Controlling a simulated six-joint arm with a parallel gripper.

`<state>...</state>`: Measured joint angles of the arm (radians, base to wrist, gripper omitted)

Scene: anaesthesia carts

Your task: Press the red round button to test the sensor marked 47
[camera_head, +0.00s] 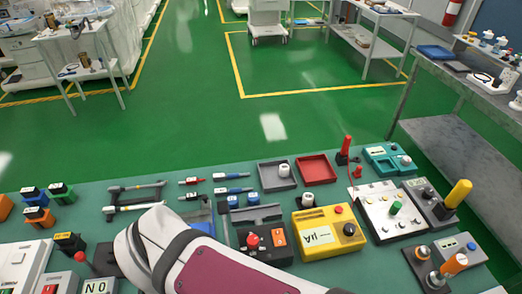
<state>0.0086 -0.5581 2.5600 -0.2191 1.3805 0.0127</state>
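Several devices with knobs and buttons stand on the green table. A dark grey box (275,255) carries a red round button (252,241) and an orange switch. A yellow box (312,245) labelled "µA" has a small red button (338,210) and a black knob. A red round knob (80,256) shows at the left by white boxes. I cannot read a 47 on any device; some labels are too small. My white arm with a maroon panel crosses the lower middle and hides part of the table. My gripper is not visible.
A white panel (368,216) with a green knob and a teal box (379,158) stand at the right. A tall yellow handle (459,193) and a red handle (345,146) rise there. Red (316,158) and grey trays, tools and small blocks lie along the back.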

